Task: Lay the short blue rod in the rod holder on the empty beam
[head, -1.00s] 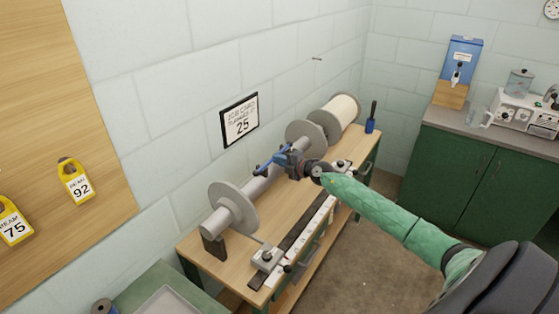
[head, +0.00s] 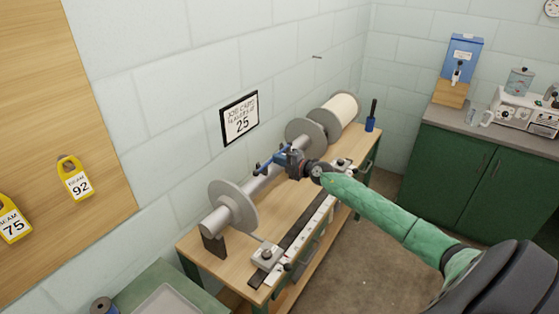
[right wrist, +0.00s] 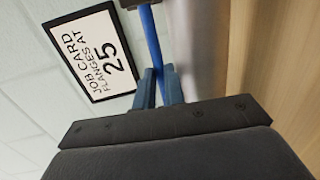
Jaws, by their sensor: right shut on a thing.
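The empty beam (head: 257,187) is a bare grey cylinder between two round flanges, lying on stands along the back of the wooden workbench. My right gripper (head: 284,158) is at the middle of the beam, shut on the short blue rod (head: 264,164). In the right wrist view, the rod (right wrist: 149,35) is between the two blue fingers (right wrist: 158,87) and runs alongside the beam (right wrist: 196,40). I cannot tell whether the rod touches the beam. A blue holder (head: 370,125) with a dark upright stick stands at the bench's far right end. My left gripper is out of view.
A framed job card (head: 239,117) reading 25 hangs on the wall behind the beam. A white wound roll (head: 342,108) sits beyond the right flange (head: 305,135). A ruled rail with clamps (head: 300,232) runs along the bench front. Bare bench (head: 262,228) lies between.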

